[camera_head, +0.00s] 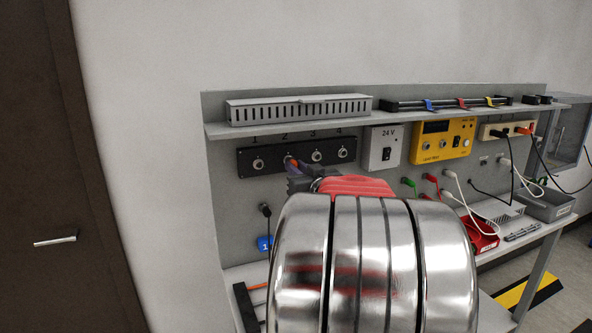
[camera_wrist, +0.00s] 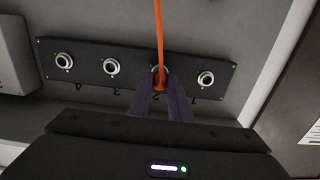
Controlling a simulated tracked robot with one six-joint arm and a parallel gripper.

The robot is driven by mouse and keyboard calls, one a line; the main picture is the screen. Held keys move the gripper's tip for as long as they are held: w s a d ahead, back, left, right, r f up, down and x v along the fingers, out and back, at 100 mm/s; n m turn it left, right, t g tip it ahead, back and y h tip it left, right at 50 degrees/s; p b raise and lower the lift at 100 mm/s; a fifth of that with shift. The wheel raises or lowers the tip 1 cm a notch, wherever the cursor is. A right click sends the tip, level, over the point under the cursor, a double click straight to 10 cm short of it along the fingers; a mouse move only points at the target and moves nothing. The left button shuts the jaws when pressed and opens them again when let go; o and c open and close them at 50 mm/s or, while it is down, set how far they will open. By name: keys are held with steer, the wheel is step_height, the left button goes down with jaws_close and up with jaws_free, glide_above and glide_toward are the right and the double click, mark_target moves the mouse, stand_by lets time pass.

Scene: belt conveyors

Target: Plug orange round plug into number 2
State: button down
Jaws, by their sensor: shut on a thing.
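The dark socket panel (camera_head: 258,168) has a row of round sockets marked 1 to 4 in the head view. It also shows in the wrist view (camera_wrist: 140,67), with the order reversed. My gripper (camera_wrist: 160,82) is shut on the orange plug (camera_wrist: 160,76), whose orange cable (camera_wrist: 158,25) runs up across the panel. The fingertips and plug are in front of socket number 2 and cover most of it. In the head view my gripper (camera_head: 291,166) is at number 2, and my arm hides much below. I cannot tell whether the plug is seated in the socket.
Sockets 1 (camera_head: 258,164), 3 (camera_head: 317,156) and 4 (camera_head: 343,153) look empty. A 24 V box (camera_head: 382,148) and a yellow device (camera_head: 443,141) sit to the right. A shelf with a slotted grey duct (camera_head: 299,109) runs above. Several cables hang at the right.

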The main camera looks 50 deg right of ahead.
steer(key=c, duration=1.6)
jaws_free()
steer(key=shift+o, duration=0.2)
steer(key=v, duration=1.4)
steer(key=shift+w, duration=0.15)
